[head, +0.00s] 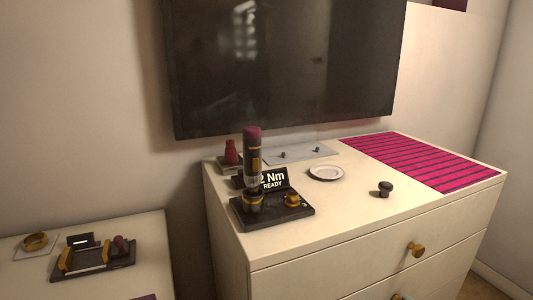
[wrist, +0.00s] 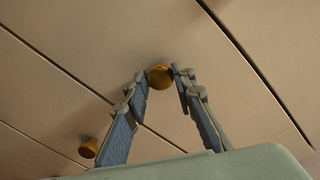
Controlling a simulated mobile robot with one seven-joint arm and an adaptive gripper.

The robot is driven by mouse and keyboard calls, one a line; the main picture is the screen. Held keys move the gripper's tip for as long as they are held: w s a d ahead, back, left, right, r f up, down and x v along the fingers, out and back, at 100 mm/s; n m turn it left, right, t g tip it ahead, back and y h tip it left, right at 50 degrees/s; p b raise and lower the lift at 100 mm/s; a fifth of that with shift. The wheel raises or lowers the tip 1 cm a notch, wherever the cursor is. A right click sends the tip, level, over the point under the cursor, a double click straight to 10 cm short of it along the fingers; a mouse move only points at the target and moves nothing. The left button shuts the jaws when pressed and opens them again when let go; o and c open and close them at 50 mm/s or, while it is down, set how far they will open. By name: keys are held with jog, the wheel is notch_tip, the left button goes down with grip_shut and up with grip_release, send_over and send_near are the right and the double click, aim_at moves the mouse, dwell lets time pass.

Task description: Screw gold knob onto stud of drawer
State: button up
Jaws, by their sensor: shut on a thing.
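In the wrist view my gripper (wrist: 161,80) has its two fingertips closed on either side of a round gold knob (wrist: 160,75). The held knob is against or just in front of a pale drawer front (wrist: 225,95); I cannot tell whether it touches. The stud is hidden. Another gold knob (wrist: 88,147) is on a drawer front at the lower left. In the head view a gold knob (head: 416,250) sits on the upper drawer front of the dresser (head: 330,262). A small gold bit (head: 397,297) shows at the bottom edge, mostly cut off.
The dresser top holds a black torque station (head: 240,215) with an upright driver (head: 252,155), a white plate (head: 326,172), a dark knob (head: 385,188) and a striped pink mat (head: 425,160). A side table (head: 150,260) with a dark tray stands at left.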

jog(key=shift+m+p, duration=0.6)
jog(key=shift+m, duration=0.8)
jog(key=shift+r, duration=0.1)
jog(key=shift+m+p, duration=1.25)
jog(key=shift+m, duration=1.25)
jog(key=m+p, duration=0.2)
jog(key=m, duration=0.3)
